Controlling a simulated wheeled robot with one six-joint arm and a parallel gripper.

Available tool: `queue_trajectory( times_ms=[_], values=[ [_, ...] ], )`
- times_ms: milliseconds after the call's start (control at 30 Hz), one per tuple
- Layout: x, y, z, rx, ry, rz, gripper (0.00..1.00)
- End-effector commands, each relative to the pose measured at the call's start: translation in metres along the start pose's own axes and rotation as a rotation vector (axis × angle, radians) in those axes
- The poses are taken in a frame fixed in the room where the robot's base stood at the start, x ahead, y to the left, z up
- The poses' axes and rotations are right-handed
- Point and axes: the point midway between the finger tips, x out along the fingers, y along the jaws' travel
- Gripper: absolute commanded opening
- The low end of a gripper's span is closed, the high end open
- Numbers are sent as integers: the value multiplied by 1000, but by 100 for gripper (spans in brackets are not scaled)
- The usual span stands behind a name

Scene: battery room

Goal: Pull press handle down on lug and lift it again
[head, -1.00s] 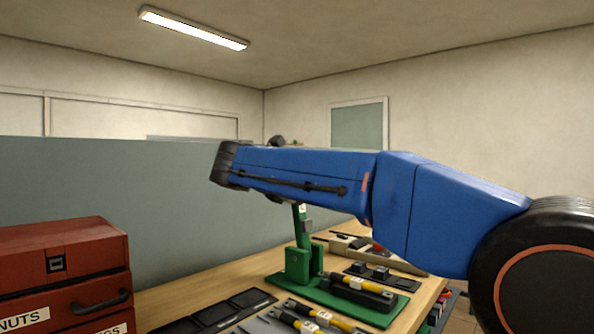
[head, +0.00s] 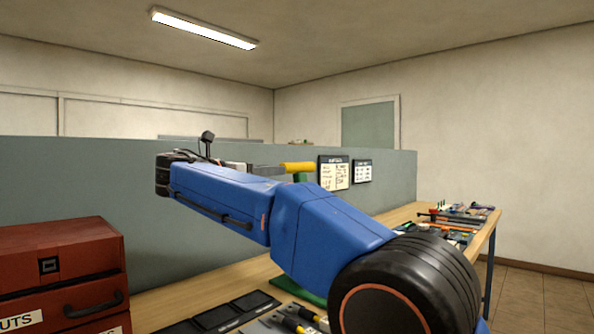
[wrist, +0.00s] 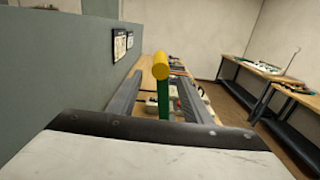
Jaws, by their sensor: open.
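The press has a yellow handle (head: 298,168), raised at the top of a green part. In the wrist view the yellow handle (wrist: 160,66) shows nearly end-on, above the green upright (wrist: 163,102). My gripper (head: 284,170) is open, its grey fingers pointing at the handle. In the wrist view my gripper (wrist: 159,80) has one finger on each side of the handle's line. I cannot tell whether the handle lies between the fingertips or just beyond them. My blue arm hides most of the press. The lug cannot be made out.
A red drawer cabinet (head: 62,270) stands at the front left. A grey-green partition (head: 90,190) runs behind the bench (head: 160,302). Dark trays (head: 222,313) and yellow-handled tools (head: 300,313) lie at the front. More tools (head: 455,218) lie at the bench's far right end.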

Motion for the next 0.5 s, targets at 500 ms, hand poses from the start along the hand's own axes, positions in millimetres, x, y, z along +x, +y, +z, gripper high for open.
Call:
queue_trajectory(
  times_ms=[500],
  values=[
    [91,-1,0,1,1,-2,45]
  ],
)
